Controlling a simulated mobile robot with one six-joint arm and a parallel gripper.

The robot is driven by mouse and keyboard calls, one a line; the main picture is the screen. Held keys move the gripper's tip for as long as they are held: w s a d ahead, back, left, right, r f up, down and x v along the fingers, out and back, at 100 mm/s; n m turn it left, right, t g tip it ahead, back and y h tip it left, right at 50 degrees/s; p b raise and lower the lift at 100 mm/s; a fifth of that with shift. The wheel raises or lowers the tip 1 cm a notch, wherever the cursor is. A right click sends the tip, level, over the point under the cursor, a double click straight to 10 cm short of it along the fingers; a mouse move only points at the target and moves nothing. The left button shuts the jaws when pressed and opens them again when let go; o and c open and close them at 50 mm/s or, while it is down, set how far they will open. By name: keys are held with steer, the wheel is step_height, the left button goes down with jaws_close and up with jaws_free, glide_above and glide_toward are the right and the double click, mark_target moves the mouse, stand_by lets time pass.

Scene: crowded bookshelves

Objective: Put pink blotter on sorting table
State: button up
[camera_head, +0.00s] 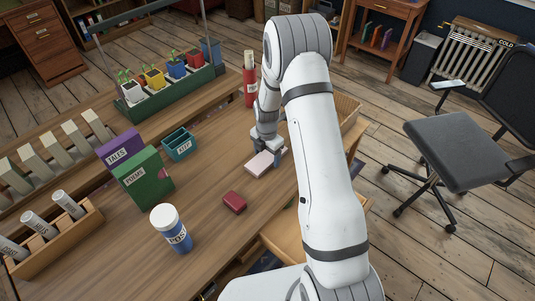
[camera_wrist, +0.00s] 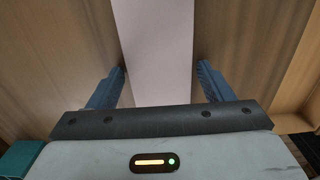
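The pink blotter (camera_head: 260,163), a flat pale pink block, lies on the wooden table (camera_head: 205,220) in front of me. My gripper (camera_head: 268,155) is low over its far right end, pointing down. In the wrist view the blotter (camera_wrist: 160,50) runs up the middle between the two blue fingers of my gripper (camera_wrist: 161,68). A narrow strip of wood shows beside the right finger, so the fingers look open around it. Whether the left finger touches it I cannot tell. I cannot tell which surface is the sorting table.
A dark red box (camera_head: 234,203), a blue white-lidded jar (camera_head: 171,228), a green book (camera_head: 143,178), a purple book (camera_head: 120,149) and a teal bin (camera_head: 180,143) stand nearby. A red bottle (camera_head: 250,80) and planter (camera_head: 170,92) are farther back. A chair (camera_head: 456,155) stands right.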

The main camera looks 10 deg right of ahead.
mark_target(267, 156)
steer(key=shift+o, duration=0.5)
steer(key=shift+r, duration=0.1)
steer(key=shift+r, duration=0.25)
step_height(267, 156, up, 11)
steer(key=s+r+m+t, duration=0.1)
steer(key=s+r+m, duration=1)
steer(key=r, duration=0.3)
steer(key=s+r+m, duration=0.2)
steer(key=s+m, duration=0.5)
steer(key=s, duration=0.1)
steer(key=s+r+m+t, duration=0.1)
steer(key=s+r+m, duration=0.1)
steer(key=s+m, duration=0.5)
steer(key=shift+s+d+r, duration=0.35)
steer(key=shift+s, duration=0.65)
